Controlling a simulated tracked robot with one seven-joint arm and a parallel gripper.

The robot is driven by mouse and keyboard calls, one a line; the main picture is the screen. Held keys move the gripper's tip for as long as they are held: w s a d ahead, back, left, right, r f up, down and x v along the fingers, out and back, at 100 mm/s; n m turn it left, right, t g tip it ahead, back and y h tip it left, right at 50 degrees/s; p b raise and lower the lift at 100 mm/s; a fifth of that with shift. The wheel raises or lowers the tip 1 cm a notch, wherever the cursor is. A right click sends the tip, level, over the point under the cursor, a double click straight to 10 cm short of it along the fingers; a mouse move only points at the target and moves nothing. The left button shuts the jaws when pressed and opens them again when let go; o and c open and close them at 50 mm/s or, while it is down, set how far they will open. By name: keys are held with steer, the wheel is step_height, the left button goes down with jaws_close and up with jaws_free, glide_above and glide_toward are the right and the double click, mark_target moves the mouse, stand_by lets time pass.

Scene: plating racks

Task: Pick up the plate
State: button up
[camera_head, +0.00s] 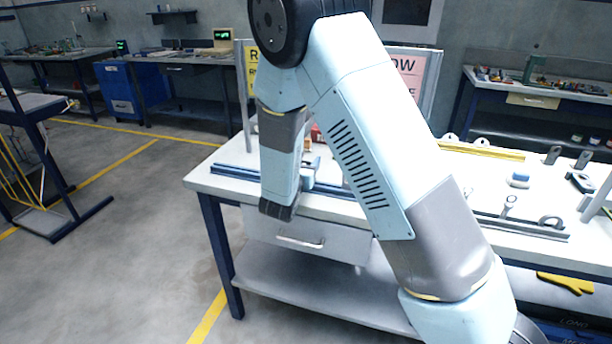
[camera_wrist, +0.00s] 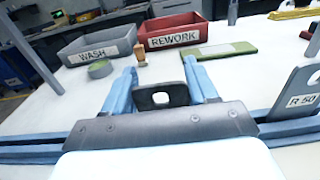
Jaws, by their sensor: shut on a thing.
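In the wrist view, a dark grey plate (camera_wrist: 172,96) with an oblong hole stands between the two blue fingers of my gripper (camera_wrist: 162,85). My gripper is shut on this plate. The plate's lower part is hidden behind the gripper body. Whether its foot touches the rail below cannot be told. In the head view, my gripper (camera_head: 309,177) is low over the left part of the white table, and my arm hides much around it. I cannot make out the held plate there.
A grey WASH bin (camera_wrist: 98,45) and a red REWORK bin (camera_wrist: 172,32) stand beyond my gripper. A green pad (camera_wrist: 222,50) lies before the red bin. A grey plate marked R 50 (camera_wrist: 293,92) stands at the right by the blue rail (camera_wrist: 290,128). The white table (camera_head: 225,160) has clear surface.

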steer(key=shift+c, duration=1.3)
